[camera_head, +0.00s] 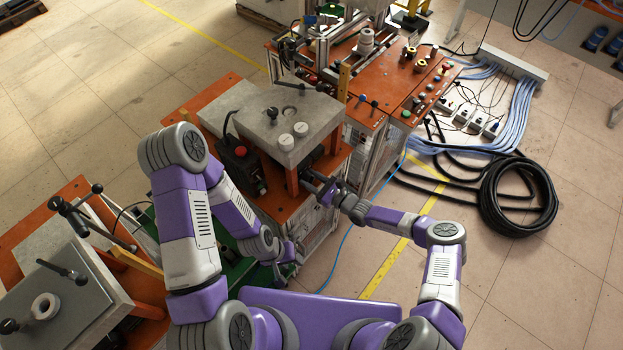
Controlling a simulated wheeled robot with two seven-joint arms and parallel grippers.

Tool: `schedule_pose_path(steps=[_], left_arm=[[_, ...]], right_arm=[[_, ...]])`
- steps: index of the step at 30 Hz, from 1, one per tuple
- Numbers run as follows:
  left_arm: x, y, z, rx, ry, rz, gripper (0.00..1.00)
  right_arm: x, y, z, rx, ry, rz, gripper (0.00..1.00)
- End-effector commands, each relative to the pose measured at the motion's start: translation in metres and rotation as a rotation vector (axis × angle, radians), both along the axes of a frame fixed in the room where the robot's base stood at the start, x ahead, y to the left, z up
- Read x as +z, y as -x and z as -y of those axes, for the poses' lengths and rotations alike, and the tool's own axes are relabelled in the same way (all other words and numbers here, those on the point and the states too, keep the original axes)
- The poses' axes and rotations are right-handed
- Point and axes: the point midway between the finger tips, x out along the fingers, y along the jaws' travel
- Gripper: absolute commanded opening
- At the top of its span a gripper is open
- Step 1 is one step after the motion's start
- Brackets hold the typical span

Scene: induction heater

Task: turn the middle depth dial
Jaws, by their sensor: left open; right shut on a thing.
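The machine with the grey top plate (240,100) stands in the middle, on an orange base (266,196). My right gripper (314,184) reaches in from the right to its front right side, just below the plate. It is shut on a small part there, apparently a dial. The gripper hides this part, so I cannot make out its markings or how far it is turned. My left gripper (284,273) is low in front of the machine, near its lower front edge, open and apart from the dial area.
An orange control panel (408,88) stands behind right. Another machine (66,285) is at lower left. Coiled black hose (518,195) and cables lie on the right floor.

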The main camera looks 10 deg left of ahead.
Motion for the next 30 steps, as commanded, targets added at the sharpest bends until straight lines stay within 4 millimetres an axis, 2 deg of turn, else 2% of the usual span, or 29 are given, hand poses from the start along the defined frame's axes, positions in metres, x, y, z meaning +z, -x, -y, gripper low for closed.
schedule_pose_path(steps=[10,11,12,22,30], left_arm=[[0.0,0.0,0.0,0.0,0.0,0.0,0.43],[0.0,0.0,0.0,0.0,0.0,0.0,0.43],[0.0,0.0,0.0,0.0,0.0,0.0,0.43],[0.0,0.0,0.0,0.0,0.0,0.0,0.43],[0.001,0.0,0.0,0.0,0.0,0.0,0.43]], right_arm=[[-0.002,0.001,0.0,0.0,0.004,-0.001,0.11],[-0.002,0.001,0.0,0.0,0.004,-0.001,0.46],[-0.002,0.001,0.0,0.001,0.003,-0.002,0.52],[-0.001,0.001,0.003,0.0,0.002,-0.001,0.52],[0.0,0.022,0.038,-0.002,0.001,-0.002,0.52]])
